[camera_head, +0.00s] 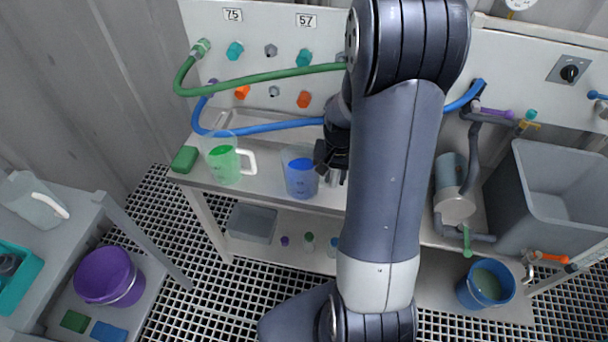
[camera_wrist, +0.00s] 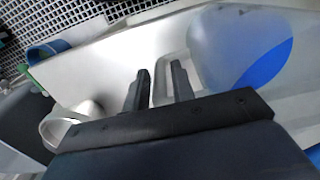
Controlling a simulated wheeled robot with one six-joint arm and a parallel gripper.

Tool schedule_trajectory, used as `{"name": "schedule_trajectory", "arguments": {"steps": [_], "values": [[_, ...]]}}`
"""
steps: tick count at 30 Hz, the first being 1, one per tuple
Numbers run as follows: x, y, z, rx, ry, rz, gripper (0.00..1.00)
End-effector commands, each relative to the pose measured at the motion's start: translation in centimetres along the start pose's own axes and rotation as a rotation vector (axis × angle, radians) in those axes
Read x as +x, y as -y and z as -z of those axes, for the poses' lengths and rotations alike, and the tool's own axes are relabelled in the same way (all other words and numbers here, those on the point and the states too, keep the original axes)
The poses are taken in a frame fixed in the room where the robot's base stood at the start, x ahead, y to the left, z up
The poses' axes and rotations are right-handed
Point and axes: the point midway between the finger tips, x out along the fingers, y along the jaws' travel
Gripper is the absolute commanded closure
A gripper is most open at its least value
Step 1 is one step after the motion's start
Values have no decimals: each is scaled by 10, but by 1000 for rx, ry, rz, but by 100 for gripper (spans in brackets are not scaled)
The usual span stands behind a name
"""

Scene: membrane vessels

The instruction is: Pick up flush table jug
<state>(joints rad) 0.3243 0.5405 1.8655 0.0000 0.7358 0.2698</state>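A clear jug with blue liquid (camera_head: 299,176) stands upright on the flushing bench (camera_head: 262,192). A clear jug with green liquid and a white handle (camera_head: 224,163) stands to its left. My gripper (camera_head: 335,158) is just right of the blue jug, partly hidden behind my arm. In the wrist view the two black fingers of my gripper (camera_wrist: 158,75) are apart, with the blue jug (camera_wrist: 232,45) just ahead and to the right. The jug's pale handle loop shows at the fingertips. I cannot tell whether a finger touches it.
A green block (camera_head: 185,159) lies at the bench's left end. Blue and green hoses (camera_head: 250,82) hang along the wall panel behind the jugs. Another jug (camera_head: 32,201) stands on the left table. A grey sink (camera_head: 560,190) is at right. In the wrist view a white ring-shaped part (camera_wrist: 68,122) is at lower left.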

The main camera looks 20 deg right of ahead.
Motion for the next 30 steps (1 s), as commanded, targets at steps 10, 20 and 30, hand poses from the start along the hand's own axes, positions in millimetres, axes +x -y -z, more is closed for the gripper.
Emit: {"name": "schedule_trajectory", "arguments": {"steps": [10, 20, 30], "values": [[0, 0, 0, 0, 0, 0, 100], [0, 0, 0, 0, 0, 0, 100], [-1, 0, 0, 0, -1, 0, 100]]}}
